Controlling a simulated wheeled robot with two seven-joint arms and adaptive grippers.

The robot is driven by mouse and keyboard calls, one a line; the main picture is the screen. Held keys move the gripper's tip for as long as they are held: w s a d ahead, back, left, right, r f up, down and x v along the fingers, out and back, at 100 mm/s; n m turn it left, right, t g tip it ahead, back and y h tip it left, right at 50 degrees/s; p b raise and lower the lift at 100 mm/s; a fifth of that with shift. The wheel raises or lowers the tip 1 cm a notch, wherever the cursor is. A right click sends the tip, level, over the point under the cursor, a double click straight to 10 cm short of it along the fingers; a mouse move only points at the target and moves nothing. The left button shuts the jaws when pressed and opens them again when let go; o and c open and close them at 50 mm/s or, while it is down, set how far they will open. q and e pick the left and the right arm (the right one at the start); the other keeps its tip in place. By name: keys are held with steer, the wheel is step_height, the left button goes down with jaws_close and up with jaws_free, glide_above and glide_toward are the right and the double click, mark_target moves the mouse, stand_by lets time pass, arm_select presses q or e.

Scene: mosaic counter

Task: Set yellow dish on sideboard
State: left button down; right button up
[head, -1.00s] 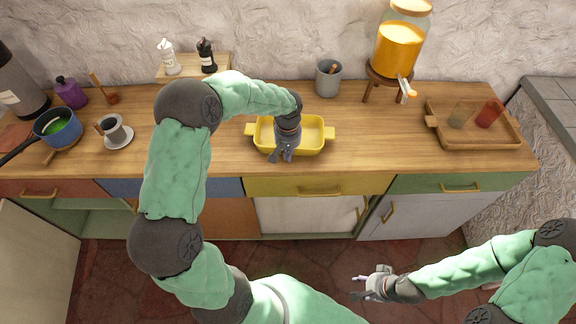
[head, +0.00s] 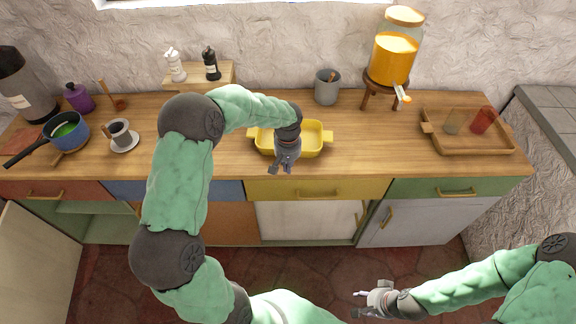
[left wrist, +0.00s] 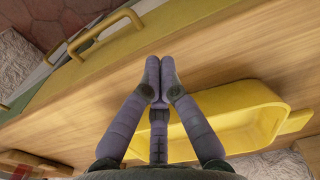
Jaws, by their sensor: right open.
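The yellow dish (head: 312,141), a rectangular tray with two end handles, rests upright on the wooden top of the sideboard (head: 220,152), near the middle. My left gripper (head: 283,166) reaches down over it and hides part of its front wall. In the left wrist view, the fingertips (left wrist: 160,72) are together with nothing visible between them, over bare wood by the dish (left wrist: 235,118). I cannot tell whether the fingers touch the dish. My right gripper (head: 362,303) is open and empty, low in front of the cabinets, away from the dish.
A wooden tray (head: 470,151) with two glasses stands on the right, a juice dispenser (head: 393,58) and grey cup (head: 327,87) behind. A blue pot (head: 68,130) and a cup on a saucer (head: 122,138) stand left. The wood right of the dish is clear.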

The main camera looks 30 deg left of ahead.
arm_select(q)
steer(key=r, duration=0.2)
steer(key=w+r+p, duration=0.1)
steer(key=r, duration=0.1)
steer(key=shift+a+r, duration=0.1)
steer(key=shift+a, duration=0.25)
steer(key=shift+s+d+r+p, duration=0.1)
steer(key=shift+r+p, duration=0.2)
steer(key=shift+r, duration=1.05)
steer(key=shift+d+r+p, duration=0.1)
steer(key=shift+r+p, duration=0.15)
steer(key=shift+r, duration=1.05)
arm_select(e)
steer(key=shift+w+a+r, duration=0.1)
steer(key=shift+w+r, duration=0.05)
steer(key=shift+r, duration=0.45)
steer(key=shift+w+a+r, duration=0.1)
steer(key=shift+r, duration=0.45)
arm_select(q)
steer(key=shift+a, duration=0.1)
